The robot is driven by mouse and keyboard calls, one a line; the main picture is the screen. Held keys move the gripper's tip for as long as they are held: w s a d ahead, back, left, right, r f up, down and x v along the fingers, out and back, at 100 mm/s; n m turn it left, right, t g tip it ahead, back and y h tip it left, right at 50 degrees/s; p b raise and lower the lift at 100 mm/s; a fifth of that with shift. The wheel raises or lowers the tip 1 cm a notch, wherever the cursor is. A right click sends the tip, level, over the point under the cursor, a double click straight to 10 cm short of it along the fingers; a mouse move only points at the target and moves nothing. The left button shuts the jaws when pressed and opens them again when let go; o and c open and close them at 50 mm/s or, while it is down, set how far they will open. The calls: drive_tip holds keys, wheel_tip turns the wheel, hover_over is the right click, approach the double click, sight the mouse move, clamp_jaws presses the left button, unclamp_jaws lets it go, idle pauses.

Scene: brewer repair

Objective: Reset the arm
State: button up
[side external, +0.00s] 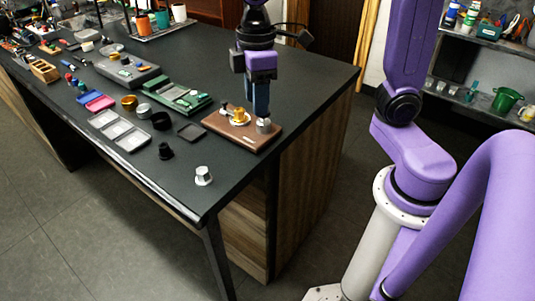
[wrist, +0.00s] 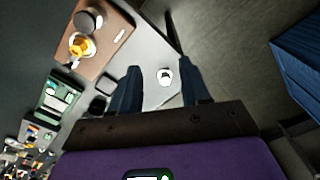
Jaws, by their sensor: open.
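My gripper (side external: 259,108) points down over the right end of the dark bench, just above the wooden board and close to a grey metal cylinder (side external: 264,126) on it. In the wrist view my gripper (wrist: 160,72) shows two blue fingers set apart with nothing held between them. A white-silver faceted knob (wrist: 164,76) appears in the gap between the fingers, but it stands on the bench below. The side view shows this knob (side external: 203,176) near the front corner, well apart from the gripper. The exact height of the fingertips above the board cannot be told.
The brown board (side external: 226,132) carries a gold part (side external: 240,117). Left of it are a green tray (side external: 178,95), a grey compartment tray (side external: 119,131), a black part (side external: 165,151) and a gold ring (side external: 129,103). The bench's front right corner is mostly clear.

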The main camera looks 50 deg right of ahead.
drive_tip(key=s+d+f, duration=0.2)
drive_tip(key=s+f, duration=0.1)
drive_tip(key=s, duration=0.5)
drive_tip(key=s+d+f+n, duration=0.1)
drive_tip(key=s+d+f, duration=0.1)
drive_tip(key=s, duration=0.7)
drive_tip(key=shift+d+f+n, duration=0.2)
drive_tip(key=shift+f+n, duration=0.1)
drive_tip(key=shift+f, duration=0.35)
